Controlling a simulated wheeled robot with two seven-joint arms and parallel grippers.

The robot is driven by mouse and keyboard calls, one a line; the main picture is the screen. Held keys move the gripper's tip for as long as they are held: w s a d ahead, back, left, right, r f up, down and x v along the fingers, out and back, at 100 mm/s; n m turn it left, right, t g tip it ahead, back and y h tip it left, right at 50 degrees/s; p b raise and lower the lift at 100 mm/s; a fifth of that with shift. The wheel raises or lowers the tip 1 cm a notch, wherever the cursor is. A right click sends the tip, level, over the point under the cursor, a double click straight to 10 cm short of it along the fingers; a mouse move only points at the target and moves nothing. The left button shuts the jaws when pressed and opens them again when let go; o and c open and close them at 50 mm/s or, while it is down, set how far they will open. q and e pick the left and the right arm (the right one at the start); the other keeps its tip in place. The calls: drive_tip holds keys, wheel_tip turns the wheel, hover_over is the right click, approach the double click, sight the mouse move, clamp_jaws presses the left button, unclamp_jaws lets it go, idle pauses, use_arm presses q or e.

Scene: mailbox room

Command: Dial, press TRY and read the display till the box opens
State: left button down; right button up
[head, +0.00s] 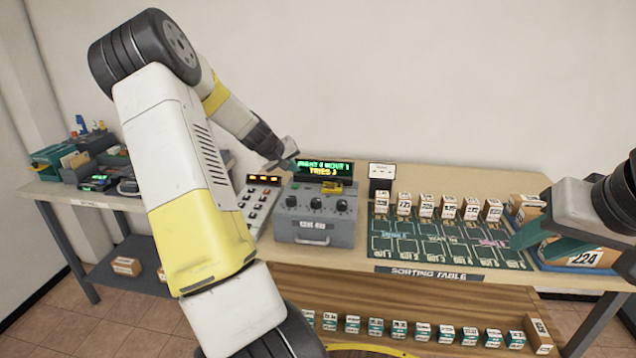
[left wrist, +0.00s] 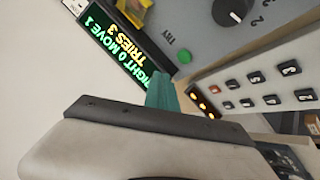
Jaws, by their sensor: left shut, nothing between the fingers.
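The grey box (head: 314,232) stands on the sorting table with its front handle and three black dials (head: 315,204) showing. A dial also shows in the left wrist view (left wrist: 230,12). The display (head: 323,170) reads "RIGHT 0 MOVE 1" and "TRIES 3" in green and yellow. The green TRY button (head: 295,186) also shows in the left wrist view (left wrist: 184,57). My left gripper (head: 291,162) is shut and empty, just behind and above the button; its teal tips (left wrist: 163,92) appear apart from it. My right gripper (head: 530,231) hangs at the right; its opening is unclear.
A keypad panel (head: 262,200) with amber lights stands left of the box. A green board (head: 445,242) with several numbered small boxes (head: 448,206) lies to the right. A parcel marked 224 (head: 585,258) sits by my right gripper. A side table (head: 60,192) holds trays and tools.

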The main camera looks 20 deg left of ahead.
use_arm(q)
drive_tip(key=shift+r, duration=1.1)
